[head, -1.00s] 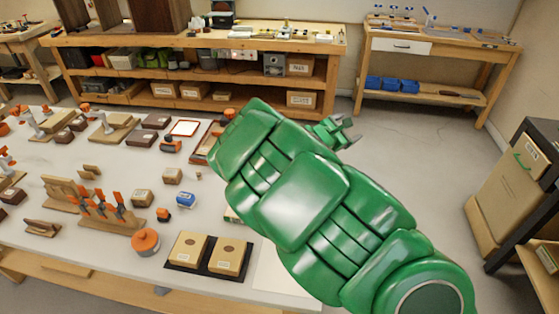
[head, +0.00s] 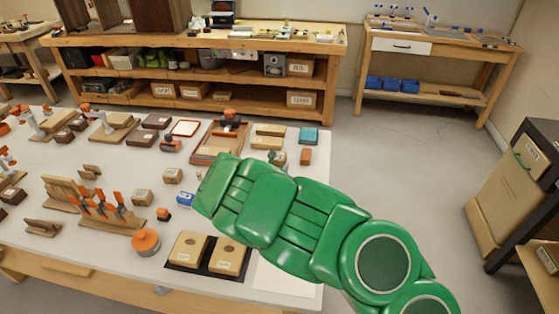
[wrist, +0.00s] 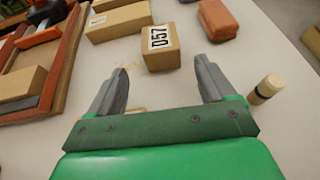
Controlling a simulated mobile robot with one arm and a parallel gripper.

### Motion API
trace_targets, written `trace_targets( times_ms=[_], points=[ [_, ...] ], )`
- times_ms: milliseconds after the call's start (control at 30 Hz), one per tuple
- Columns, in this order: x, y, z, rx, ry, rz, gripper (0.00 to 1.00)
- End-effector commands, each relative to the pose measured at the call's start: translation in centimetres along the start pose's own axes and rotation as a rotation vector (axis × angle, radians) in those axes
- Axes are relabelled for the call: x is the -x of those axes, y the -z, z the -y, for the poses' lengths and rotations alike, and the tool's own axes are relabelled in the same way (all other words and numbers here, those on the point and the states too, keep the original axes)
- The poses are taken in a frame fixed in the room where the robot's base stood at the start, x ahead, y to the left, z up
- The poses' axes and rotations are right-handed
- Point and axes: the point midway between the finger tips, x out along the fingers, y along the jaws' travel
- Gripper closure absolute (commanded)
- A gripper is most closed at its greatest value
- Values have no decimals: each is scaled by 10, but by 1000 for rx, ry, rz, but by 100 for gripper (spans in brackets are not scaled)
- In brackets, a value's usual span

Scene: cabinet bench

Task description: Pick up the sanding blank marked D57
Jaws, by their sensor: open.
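The sanding blank marked D57 (wrist: 161,48) is a small tan wooden block with a white label, in the upper middle of the wrist view. It rests on the pale table top. My gripper (wrist: 161,68) is open and empty, its two grey fingers pointing toward the block with one to each side of its line. The block lies just beyond the fingertips, not clearly between them. In the head view, my green arm reaches over the table and hides the gripper.
In the wrist view, a longer tan block (wrist: 118,21) lies left of the blank, a reddish-brown block (wrist: 217,19) to the right. A small wooden peg (wrist: 267,88) stands near the right finger. A wooden tray (wrist: 60,70) is at the left. Bare table lies at lower right.

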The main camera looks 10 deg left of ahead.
Motion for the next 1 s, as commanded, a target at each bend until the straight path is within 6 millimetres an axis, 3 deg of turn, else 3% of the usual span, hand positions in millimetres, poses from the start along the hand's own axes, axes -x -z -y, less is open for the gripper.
trace_targets(
  times_ms=[800,1000],
  points=[
    [-59,-2,3,-1,2,-1,17],
    [-64,-4,4,-1,2,1,17]
  ],
)
